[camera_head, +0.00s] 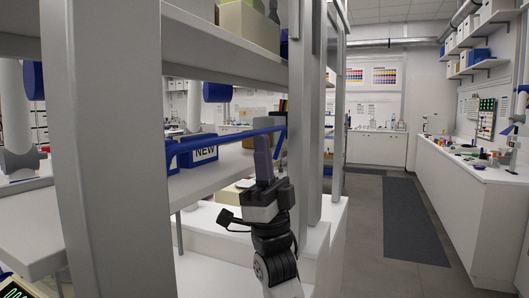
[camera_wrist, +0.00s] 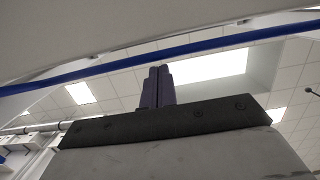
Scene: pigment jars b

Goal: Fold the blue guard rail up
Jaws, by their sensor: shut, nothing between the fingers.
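The blue guard rail (camera_head: 225,136) runs along the front of the middle shelf in the head view, its right end near the grey rack post. In the wrist view the rail (camera_wrist: 220,42) crosses the picture as a slanted blue bar. My gripper (camera_head: 262,140) points up near the rail's right end, its dark fingers together and empty. In the wrist view the fingertips (camera_wrist: 159,70) lie just below the bar in the picture. I cannot tell whether they touch it.
Grey rack posts (camera_head: 305,110) stand close beside my gripper. An upper shelf (camera_head: 220,60) is overhead. A blue box marked NEW (camera_head: 204,154) sits behind the rail. The aisle with a dark mat (camera_head: 410,220) is clear on the right, beside a white counter (camera_head: 460,215).

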